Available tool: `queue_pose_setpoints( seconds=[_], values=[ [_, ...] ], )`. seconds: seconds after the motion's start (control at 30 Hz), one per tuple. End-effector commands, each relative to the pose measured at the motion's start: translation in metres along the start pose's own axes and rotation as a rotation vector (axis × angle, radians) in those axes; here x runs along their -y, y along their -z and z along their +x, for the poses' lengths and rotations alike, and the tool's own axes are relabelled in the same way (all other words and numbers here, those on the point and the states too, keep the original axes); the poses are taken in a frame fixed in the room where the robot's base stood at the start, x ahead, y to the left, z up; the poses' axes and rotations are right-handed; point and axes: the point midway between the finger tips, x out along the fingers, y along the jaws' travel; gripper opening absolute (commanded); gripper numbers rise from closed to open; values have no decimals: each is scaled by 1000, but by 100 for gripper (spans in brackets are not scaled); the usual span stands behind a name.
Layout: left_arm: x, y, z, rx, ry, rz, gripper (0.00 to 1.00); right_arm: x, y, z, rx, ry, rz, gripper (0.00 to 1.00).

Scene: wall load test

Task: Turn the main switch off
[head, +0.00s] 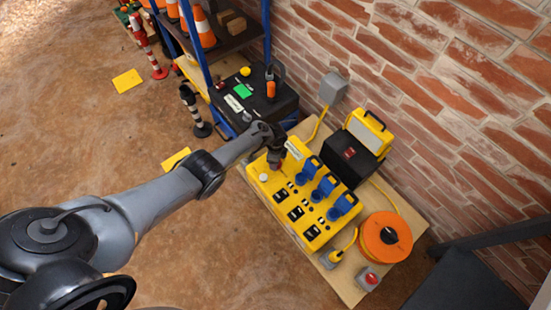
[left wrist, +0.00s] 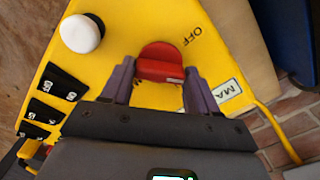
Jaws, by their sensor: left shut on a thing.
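The yellow switch panel (head: 272,187) lies on a wooden board, with my left gripper (head: 274,160) over its far left end. In the left wrist view, the red main switch (left wrist: 161,60) sits between the fingers of my left gripper (left wrist: 159,78), which is shut on it. The printed OFF (left wrist: 193,37) is up and right of the switch. A white label (left wrist: 227,90) reading "MA" is partly hidden by the right finger. In the head view the gripper hides the switch. My right gripper is in neither view.
A white round button (left wrist: 82,33) and black rockers (left wrist: 60,84) lie left of the switch. Blue plugs (head: 325,186) stand along the panel. An orange cable reel (head: 386,238), black box (head: 348,160) and red button box (head: 369,278) are nearby. A brick wall (head: 460,130) rises behind.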

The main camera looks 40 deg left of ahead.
Motion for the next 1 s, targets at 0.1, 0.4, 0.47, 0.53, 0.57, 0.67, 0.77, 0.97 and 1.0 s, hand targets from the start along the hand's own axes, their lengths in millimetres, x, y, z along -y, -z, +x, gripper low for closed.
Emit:
queue_pose_setpoints(
  seconds=[0.1, 0.4, 0.47, 0.53, 0.57, 0.67, 0.77, 0.97, 1.0],
  values=[
    [-1, 0, -1, 0, -2, -113, 29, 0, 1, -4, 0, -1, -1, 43],
    [0, 1, 0, -1, -1, -398, 29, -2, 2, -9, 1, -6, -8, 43],
    [0, 1, 0, -1, -1, -455, 29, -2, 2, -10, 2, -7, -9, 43],
    [0, 1, 0, -1, -1, -520, 29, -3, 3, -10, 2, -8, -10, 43],
    [0, 1, 0, -1, -1, -547, 29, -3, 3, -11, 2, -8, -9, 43],
    [-1, 1, 0, -1, -2, -635, 29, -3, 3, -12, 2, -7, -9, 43],
    [-1, 1, 0, -1, -1, -713, 29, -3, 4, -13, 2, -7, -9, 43],
    [0, 0, 0, 0, 0, -840, 29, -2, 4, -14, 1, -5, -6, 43],
    [0, 0, 0, 0, 0, -858, 29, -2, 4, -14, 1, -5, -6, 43]
  ],
)
